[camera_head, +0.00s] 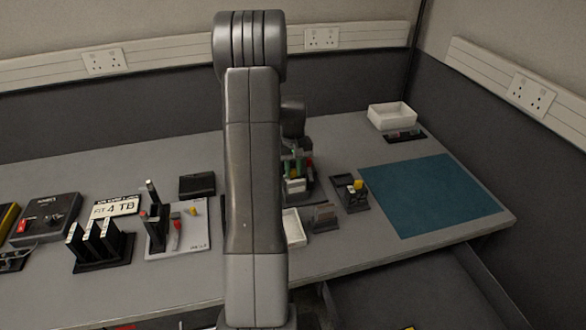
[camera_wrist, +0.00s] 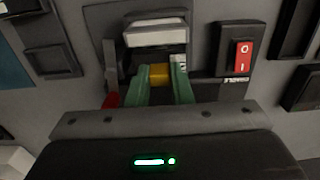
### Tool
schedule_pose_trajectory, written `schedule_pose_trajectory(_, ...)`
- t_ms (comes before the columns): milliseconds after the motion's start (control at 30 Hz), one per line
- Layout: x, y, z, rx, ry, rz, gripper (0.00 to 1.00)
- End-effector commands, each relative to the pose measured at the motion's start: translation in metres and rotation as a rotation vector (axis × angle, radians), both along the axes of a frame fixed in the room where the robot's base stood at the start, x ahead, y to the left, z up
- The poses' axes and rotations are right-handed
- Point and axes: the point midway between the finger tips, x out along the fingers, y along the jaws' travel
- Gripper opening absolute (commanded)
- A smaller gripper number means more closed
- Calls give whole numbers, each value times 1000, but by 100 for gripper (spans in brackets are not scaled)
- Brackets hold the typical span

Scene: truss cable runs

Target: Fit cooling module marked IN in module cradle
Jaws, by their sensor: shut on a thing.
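In the wrist view the green fingers of my gripper (camera_wrist: 162,84) are shut on a yellow grip piece (camera_wrist: 160,74). This looks like the handle of the cooling module (camera_wrist: 156,36), a block with a pale top just beyond it. A small white tag beside the yellow piece is too small to read. The module is at the dark module cradle (camera_wrist: 110,52), between its upright walls. I cannot tell whether it is fully seated. In the head view my arm hides most of this; part of the cradle (camera_head: 300,188) shows to its right.
A red rocker switch (camera_wrist: 243,55) labelled CRADLE is right of the module, and a red part (camera_wrist: 112,100) is left of my fingers. In the head view a blue mat (camera_head: 435,195), a white bin (camera_head: 391,116) and a slotted black rack (camera_head: 103,250) share the bench.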

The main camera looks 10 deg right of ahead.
Motion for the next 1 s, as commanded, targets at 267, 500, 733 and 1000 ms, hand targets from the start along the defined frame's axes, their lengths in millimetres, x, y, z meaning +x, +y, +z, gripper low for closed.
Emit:
schedule_pose_trajectory(267,0,0,0,0,0,0,0)
schedule_pose_trajectory(500,0,0,0,0,0,0,45)
schedule_pose_trajectory(733,0,0,0,0,0,0,60)
schedule_pose_trajectory(1000,0,0,1,0,0,0,60)
